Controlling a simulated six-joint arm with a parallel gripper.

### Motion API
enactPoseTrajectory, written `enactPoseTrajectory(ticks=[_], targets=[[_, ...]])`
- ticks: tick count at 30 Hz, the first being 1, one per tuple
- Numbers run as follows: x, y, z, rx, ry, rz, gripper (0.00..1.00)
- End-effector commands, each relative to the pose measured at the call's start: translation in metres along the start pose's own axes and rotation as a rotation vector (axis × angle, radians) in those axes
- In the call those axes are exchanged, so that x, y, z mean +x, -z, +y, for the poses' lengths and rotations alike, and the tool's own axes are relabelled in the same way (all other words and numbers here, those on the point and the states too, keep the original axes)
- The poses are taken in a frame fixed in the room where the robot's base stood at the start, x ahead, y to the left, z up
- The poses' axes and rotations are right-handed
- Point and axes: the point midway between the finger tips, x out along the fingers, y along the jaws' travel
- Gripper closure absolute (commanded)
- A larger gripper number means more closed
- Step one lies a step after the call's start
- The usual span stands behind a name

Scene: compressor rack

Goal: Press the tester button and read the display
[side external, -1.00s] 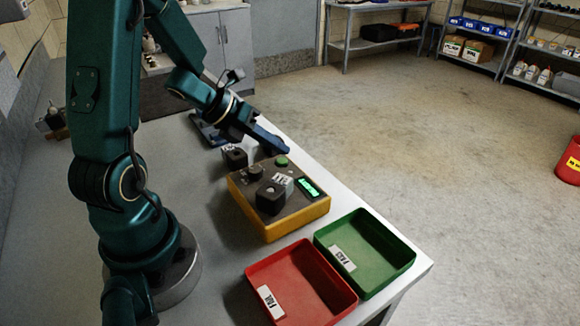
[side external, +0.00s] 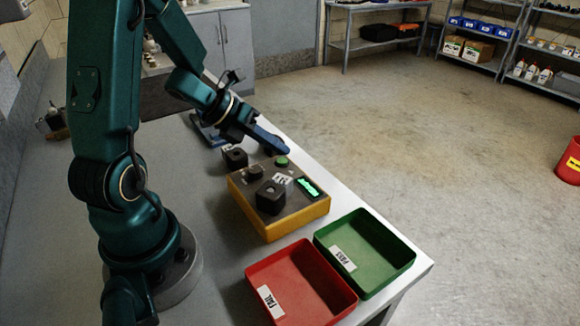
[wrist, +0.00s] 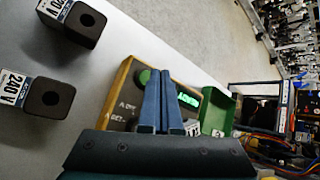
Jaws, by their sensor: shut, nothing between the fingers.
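The tester is a yellow box with a dark top (side external: 251,189) on the bench. Its round green button (side external: 281,162) is at the far edge, and its lit green display (side external: 308,188) is at the right; I cannot make out the characters. A black block (side external: 270,197) with a white label sits on the tester. My gripper (side external: 286,149) is shut and empty, its fingertips just above and beyond the button, apparently apart from it. In the wrist view, my closed fingers (wrist: 163,75) cover part of the tester, between the button (wrist: 144,77) and the display (wrist: 188,101).
A red tray (side external: 322,270) and a green tray (side external: 385,232) stand in front of the tester at the bench edge. Another black block (side external: 235,157) is behind it. The wrist view shows two black blocks, one labelled 240 V (wrist: 48,97). The left bench is mostly clear.

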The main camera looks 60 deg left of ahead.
Motion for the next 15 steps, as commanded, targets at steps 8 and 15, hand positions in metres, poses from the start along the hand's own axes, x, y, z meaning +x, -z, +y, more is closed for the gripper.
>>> enactPoseTrajectory(ticks=[8, 15], targets=[[0.005, 0.0039, 0.0041, -0.001, -0.001, 0.001, 1.0], [0.0049, 0.0037, 0.0039, -0.001, -0.001, 0.0, 1.0]])
